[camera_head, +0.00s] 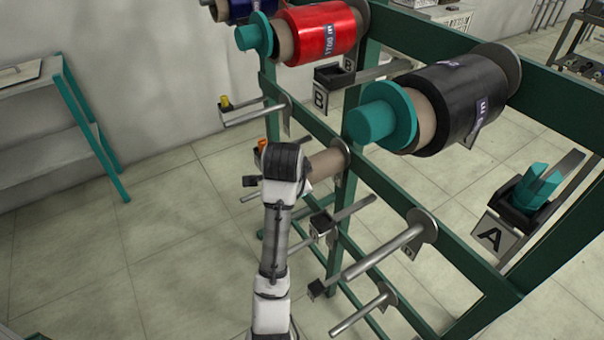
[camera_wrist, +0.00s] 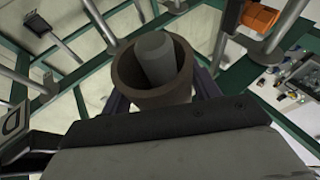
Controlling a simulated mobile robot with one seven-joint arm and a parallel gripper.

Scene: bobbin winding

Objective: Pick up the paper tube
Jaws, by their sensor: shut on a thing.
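The paper tube (camera_head: 327,163) is a plain brown cylinder on a spindle of the green rack, just right of my wrist in the head view. In the wrist view the tube (camera_wrist: 128,80) is seen end-on, with the grey spindle rod (camera_wrist: 156,58) still inside its bore. My gripper (camera_wrist: 163,100) is shut on the tube, with a dark finger showing at each side of it. The lower part of the tube is hidden by the gripper body. In the head view my wrist hides the fingers and the near end of the tube.
The green rack carries a black roll (camera_head: 455,105) with a teal plug (camera_head: 375,122) and a red roll (camera_head: 322,32) above. Bare spindles (camera_head: 385,252) stick out below right. An orange piece (camera_wrist: 258,16) shows at upper right in the wrist view.

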